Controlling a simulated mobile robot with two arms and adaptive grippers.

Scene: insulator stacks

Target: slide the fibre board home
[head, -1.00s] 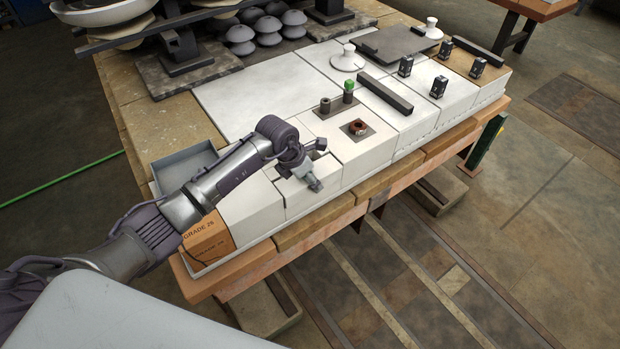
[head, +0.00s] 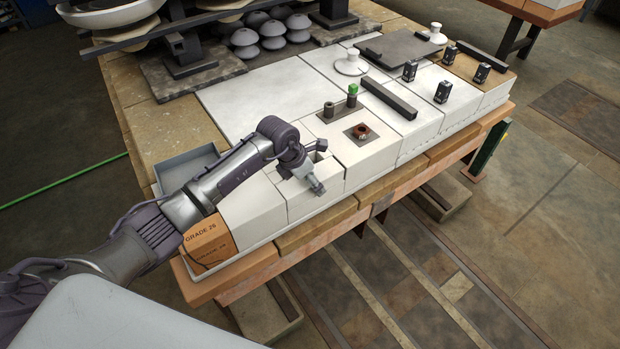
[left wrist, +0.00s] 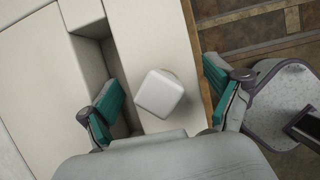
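The fibre board looks to be the pale slab with a squarish white knob (left wrist: 160,93), seen in the left wrist view. A recess (left wrist: 92,50) lies open along the slab's left side. My left gripper (left wrist: 165,98) is open, with a green-padded finger on each side of the knob and visible gaps to both. In the head view the left gripper (head: 319,190) points down at the front of the white blocks, beside the recess (head: 318,158). My arm partly hides this spot, and the knob cannot be made out there. My right gripper is not in view.
A grey tray (head: 186,166) and a box marked GRADE 26 (head: 208,242) are near my left arm. Two short posts, one with a green top (head: 352,90), and a dark bar (head: 388,98) stand on the blocks to the right.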

